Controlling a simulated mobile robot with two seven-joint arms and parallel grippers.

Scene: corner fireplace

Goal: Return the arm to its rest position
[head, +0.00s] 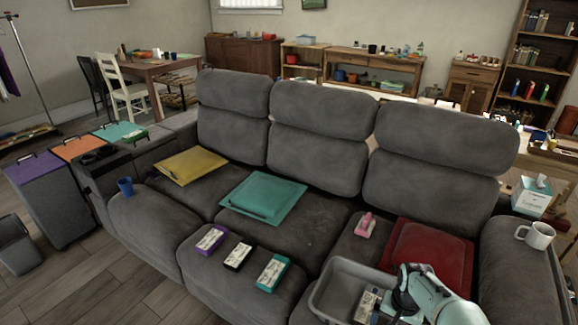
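My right arm comes in at the lower right, over the right seat of the grey sofa (305,235). Its dark gripper (396,308) is at the right side of a grey bin (336,292) standing at the sofa's front. The fingers are mostly hidden by the arm, so I cannot tell whether they are open or shut. A box with a pale label (367,303) lies in the bin beside the gripper; whether they touch is unclear. My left gripper is not in view.
A red cushion-like item (430,251) lies close behind my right arm. A pink object (365,225) sits behind the bin. Purple (210,239), black (238,255) and teal (272,272) labelled boxes lie left of it. A white mug (538,236) stands on the right armrest.

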